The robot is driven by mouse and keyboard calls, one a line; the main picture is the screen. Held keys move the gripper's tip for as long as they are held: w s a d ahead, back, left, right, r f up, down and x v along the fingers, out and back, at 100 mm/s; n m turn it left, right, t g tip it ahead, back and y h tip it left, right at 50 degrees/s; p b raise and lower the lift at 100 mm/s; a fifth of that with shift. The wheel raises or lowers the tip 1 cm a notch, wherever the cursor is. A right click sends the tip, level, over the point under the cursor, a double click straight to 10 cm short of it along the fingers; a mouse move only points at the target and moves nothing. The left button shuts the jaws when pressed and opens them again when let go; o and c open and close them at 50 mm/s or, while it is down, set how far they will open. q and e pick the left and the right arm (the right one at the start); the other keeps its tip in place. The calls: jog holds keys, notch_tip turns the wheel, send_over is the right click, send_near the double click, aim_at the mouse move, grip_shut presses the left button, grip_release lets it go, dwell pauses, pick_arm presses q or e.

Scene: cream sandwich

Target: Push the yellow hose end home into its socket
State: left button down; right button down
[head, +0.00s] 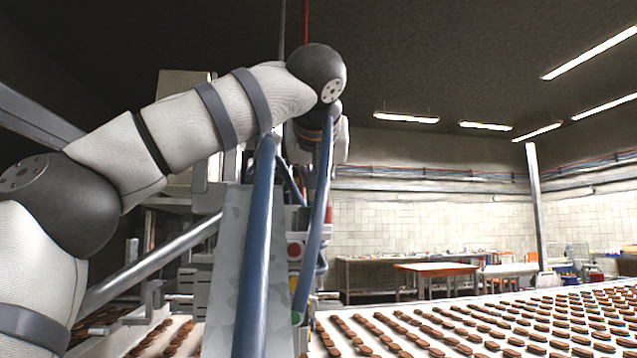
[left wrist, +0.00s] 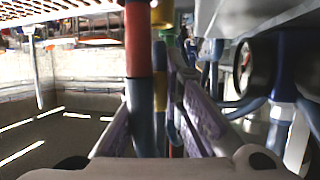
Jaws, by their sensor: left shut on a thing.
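In the left wrist view, which looks upside down, the yellow hose end (left wrist: 160,88) is a yellow collar on a blue hose. My left gripper (left wrist: 165,98) is shut, its purple-padded fingers on either side of this hose. A yellow fitting (left wrist: 162,13) shows at the top edge, in line with the collar; I cannot tell whether they touch. A red-collared blue hose (left wrist: 139,55) stands nearer the camera and hides part of the left finger and the grip. In the head view my left arm reaches up to the machine, and its wrist hides the gripper. My right gripper is not in view.
Blue hoses (head: 258,235) hang in front of the grey machine panel (head: 228,270). A round dark gauge (left wrist: 250,68) and more hoses crowd the right of the wrist view. A conveyor (head: 395,322) with rows of brown biscuits lies at right, with an orange-topped table (head: 437,268) beyond.

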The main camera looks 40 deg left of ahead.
pick_arm(q)
jog(key=shift+f, duration=0.95)
dwell(0.6)
jog(key=shift+r, duration=0.15)
jog(key=shift+r, duration=0.4)
dwell(0.3)
jog(key=shift+f, duration=0.5)
dwell(0.6)
jog(key=c, duration=1.6)
grip_release()
jog(key=shift+c, duration=0.2)
